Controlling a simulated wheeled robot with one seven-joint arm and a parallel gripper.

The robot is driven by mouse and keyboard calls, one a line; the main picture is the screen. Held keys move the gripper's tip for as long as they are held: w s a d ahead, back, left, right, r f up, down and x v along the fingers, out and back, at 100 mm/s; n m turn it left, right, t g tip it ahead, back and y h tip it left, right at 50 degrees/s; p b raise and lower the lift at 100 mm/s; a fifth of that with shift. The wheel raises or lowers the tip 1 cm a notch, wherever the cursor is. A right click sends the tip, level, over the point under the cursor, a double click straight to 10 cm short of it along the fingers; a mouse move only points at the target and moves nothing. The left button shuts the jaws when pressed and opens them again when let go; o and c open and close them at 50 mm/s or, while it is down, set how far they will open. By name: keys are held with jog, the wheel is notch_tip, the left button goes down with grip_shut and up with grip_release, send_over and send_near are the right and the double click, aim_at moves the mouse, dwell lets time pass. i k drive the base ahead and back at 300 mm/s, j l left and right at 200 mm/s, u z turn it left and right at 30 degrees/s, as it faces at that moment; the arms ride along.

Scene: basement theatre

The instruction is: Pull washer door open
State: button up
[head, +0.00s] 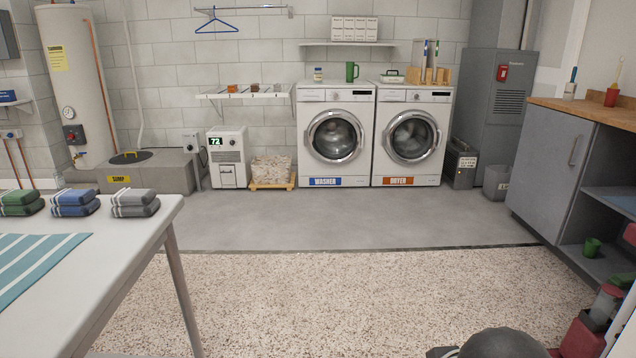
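The washer (310,171) is a white front loader against the back wall, with a blue "WASHER" label at its base. Its round chrome-rimmed washer door (336,136) looks shut. It stands across the room, well away from me. The matching dryer (387,172) stands close on its right, with an orange label and its round door also looking shut. My gripper cannot be made out; only a dark rounded part, probably mine, shows at the bottom edge right of centre.
A white table (110,238) with folded towels is at the left front. A grey cabinet (545,160) with a wooden top stands at the right. The speckled floor (340,300) and the grey floor (350,220) before the washer are clear. A dehumidifier (228,158) stands left of the washer.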

aim_at(309, 136)
jog(key=i, duration=2.35)
jog(key=i+u, duration=0.15)
jog(key=i, duration=1)
jog(key=i+l+u, duration=0.1)
jog(key=i, duration=1.05)
jog(key=i+j+z, duration=0.15)
jog(key=i, duration=0.35)
jog(key=i+j+z, duration=0.1)
jog(key=i, duration=0.4)
jog(key=i+j+z, duration=0.15)
jog(key=i, duration=0.3)
jog(key=j, duration=0.15)
